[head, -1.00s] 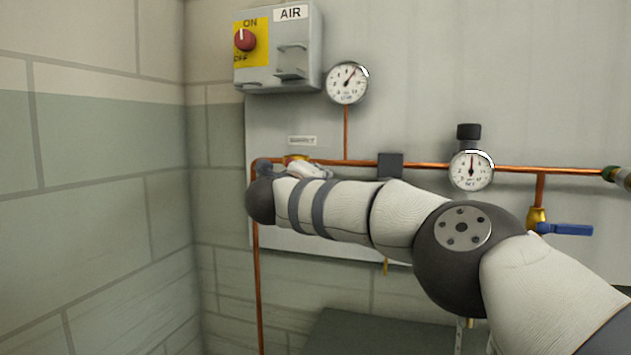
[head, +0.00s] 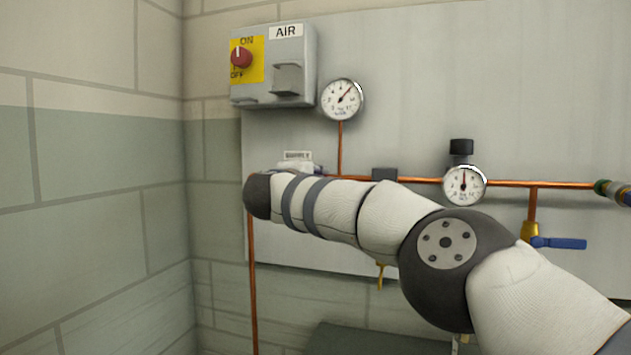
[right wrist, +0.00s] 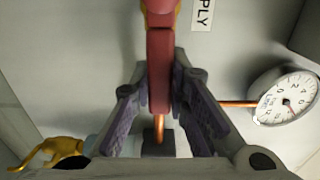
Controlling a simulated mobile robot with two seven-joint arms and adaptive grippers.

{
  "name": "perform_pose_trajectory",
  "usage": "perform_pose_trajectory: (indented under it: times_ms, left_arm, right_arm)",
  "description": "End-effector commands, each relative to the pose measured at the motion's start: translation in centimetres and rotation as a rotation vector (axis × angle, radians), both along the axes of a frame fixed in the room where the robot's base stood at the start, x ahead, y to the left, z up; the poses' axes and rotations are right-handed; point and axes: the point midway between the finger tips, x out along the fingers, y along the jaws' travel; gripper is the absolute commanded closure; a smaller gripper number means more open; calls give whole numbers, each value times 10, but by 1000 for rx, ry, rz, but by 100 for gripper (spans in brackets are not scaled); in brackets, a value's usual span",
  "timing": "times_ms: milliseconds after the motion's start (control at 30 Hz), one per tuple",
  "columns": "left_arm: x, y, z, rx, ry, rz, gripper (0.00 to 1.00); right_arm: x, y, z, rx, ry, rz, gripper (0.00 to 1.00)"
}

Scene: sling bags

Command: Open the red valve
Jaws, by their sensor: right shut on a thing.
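The red valve handle (right wrist: 159,70) runs down the middle of the right wrist view, with a yellow valve body just showing at the top edge. My right gripper (right wrist: 161,78) has its fingers on both sides of the handle and is shut on it. In the head view my right arm reaches in from the lower right. Its forearm hides the gripper and the red valve there. My left gripper is in neither view.
A copper pipe (head: 520,184) crosses the wall panel, carrying a gauge (head: 464,185) and a blue-handled valve (head: 558,243). A switch box (head: 300,75) and another gauge (head: 341,99) sit above my forearm. A block wall (head: 90,200) stands at the left.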

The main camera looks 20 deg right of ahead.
Motion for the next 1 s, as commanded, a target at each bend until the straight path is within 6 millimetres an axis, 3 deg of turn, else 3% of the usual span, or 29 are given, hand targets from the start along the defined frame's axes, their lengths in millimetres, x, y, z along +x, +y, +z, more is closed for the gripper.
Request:
perform_pose_trajectory:
  times_ms: [333, 367, 433, 467, 800, 1000]
  left_arm:
    - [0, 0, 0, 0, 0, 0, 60]
    - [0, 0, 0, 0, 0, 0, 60]
    - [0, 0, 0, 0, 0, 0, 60]
    - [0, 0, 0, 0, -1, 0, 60]
    - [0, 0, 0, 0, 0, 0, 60]
    - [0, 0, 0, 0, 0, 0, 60]
  right_arm:
    - [0, 0, 2, -10, 1, 0, 100]
    - [0, 0, 2, -10, 1, 0, 80]
    - [0, 0, 2, -9, 0, 0, 65]
    - [0, 0, 2, -9, 0, 0, 63]
    - [-2, 2, 1, -6, 2, 2, 63]
    - [-28, 20, 2, -9, 1, 4, 63]
